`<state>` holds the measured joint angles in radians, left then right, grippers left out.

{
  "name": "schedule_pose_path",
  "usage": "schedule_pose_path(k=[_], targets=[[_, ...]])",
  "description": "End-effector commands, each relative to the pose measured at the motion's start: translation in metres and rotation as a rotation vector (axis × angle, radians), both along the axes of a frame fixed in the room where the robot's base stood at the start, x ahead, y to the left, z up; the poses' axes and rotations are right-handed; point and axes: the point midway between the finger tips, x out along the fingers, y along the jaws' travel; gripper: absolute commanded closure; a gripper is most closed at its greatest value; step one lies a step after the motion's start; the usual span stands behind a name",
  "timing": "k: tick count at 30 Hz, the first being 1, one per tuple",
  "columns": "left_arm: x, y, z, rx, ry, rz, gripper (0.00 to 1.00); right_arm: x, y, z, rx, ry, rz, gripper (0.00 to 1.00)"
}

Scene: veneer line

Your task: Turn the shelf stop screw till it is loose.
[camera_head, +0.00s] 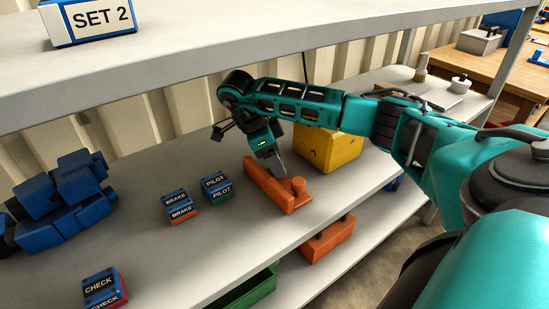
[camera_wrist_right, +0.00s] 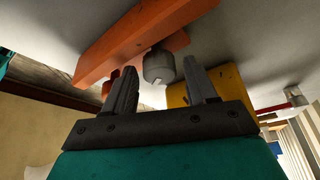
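My right gripper (camera_head: 279,174) points down at the stop. In the right wrist view, the stop (camera_wrist_right: 135,42) runs across the top. A grey slotted screw (camera_wrist_right: 157,66) shows beside it. The two fingers of my right gripper (camera_wrist_right: 160,72) are apart, with the screw seen between their tips and gaps on both sides. I cannot tell how deep the tips reach around it. In the head view my gripper hides the screw. My left gripper is not in view.
A yellow block (camera_head: 328,150) stands behind the stop. Small PILOT (camera_head: 216,187) and BRAKE (camera_head: 181,206) boxes stand to the left. Blue blocks (camera_head: 60,205) and a CHECK box (camera_head: 104,287) are farther left. The upper shelf (camera_head: 250,42) overhangs the back.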

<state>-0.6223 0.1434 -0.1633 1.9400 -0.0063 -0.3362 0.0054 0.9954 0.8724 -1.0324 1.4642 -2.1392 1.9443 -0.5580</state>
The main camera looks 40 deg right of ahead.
Motion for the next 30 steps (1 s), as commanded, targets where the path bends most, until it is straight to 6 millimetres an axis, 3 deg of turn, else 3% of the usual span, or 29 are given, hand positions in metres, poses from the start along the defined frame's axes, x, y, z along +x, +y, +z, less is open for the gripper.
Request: schedule_pose_path(k=[2, 15, 30], targets=[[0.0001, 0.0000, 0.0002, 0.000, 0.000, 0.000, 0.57, 0.0000, 0.0001, 0.0002, 0.000, 0.000, 0.000, 0.51], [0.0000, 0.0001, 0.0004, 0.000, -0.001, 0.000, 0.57, 0.0001, 0.0004, 0.0004, 0.000, 0.000, 0.001, 0.93], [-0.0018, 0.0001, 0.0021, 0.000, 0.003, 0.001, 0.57, -0.0003, 0.0004, 0.0015, 0.000, 0.000, 0.147, 0.93]])
